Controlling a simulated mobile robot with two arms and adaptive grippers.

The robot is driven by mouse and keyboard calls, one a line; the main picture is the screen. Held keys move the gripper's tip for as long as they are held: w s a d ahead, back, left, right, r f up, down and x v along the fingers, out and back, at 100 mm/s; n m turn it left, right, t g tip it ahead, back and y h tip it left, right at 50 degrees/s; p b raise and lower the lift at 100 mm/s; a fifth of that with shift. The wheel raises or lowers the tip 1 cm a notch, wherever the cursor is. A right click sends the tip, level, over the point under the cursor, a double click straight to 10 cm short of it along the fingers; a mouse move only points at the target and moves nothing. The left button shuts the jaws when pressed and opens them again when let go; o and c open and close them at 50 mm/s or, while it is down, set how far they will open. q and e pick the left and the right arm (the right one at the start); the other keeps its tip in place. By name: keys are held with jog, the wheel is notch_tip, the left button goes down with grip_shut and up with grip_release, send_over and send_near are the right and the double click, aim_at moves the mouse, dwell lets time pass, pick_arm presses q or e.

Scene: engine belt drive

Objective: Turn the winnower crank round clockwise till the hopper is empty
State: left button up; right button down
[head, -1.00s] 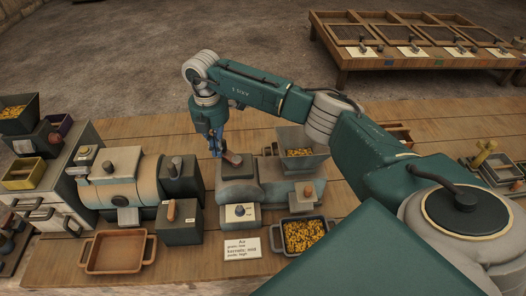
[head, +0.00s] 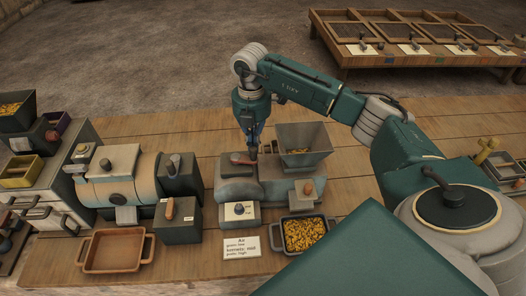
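The winnower (head: 236,190) is a grey machine on the wooden bench with a flared grey hopper (head: 303,138) on its right. Some yellow kernels (head: 299,151) show low in the hopper. A small reddish-brown crank arm (head: 241,159) lies on top of the winnower. My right gripper (head: 252,151) points down at the crank's right end, left of the hopper. Its fingers are small and dark here, and I cannot tell whether they are closed on the crank. A grey tray (head: 326,220) holding yellow kernels stands in front. My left gripper is not in view.
A card (head: 241,248) and a knob panel (head: 240,212) are in front of the winnower. An empty brown tray (head: 84,262) and an orange drum machine (head: 128,188) stand left. My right arm covers the bench's right side.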

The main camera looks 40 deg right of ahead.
jog(key=s+a, duration=0.1)
jog(key=a, duration=0.1)
jog(key=s+a+p, duration=0.1)
jog(key=s+a, duration=0.1)
jog(key=shift+s+r, duration=0.1)
jog(key=shift+s, duration=0.05)
jog(key=a, duration=0.3)
jog(key=w+a, duration=0.1)
jog(key=a, duration=0.1)
jog(key=shift+w, duration=0.15)
jog(key=shift+w+r+p, duration=0.1)
jog(key=shift+r+p, duration=0.15)
jog(key=shift+p, duration=0.15)
notch_tip(320, 180, up, 7)
jog(key=p, duration=0.4)
jog(key=shift+r+p, duration=0.2)
jog(key=shift+p, duration=0.2)
jog(key=shift+s+f, duration=0.1)
jog(key=shift+s, duration=0.1)
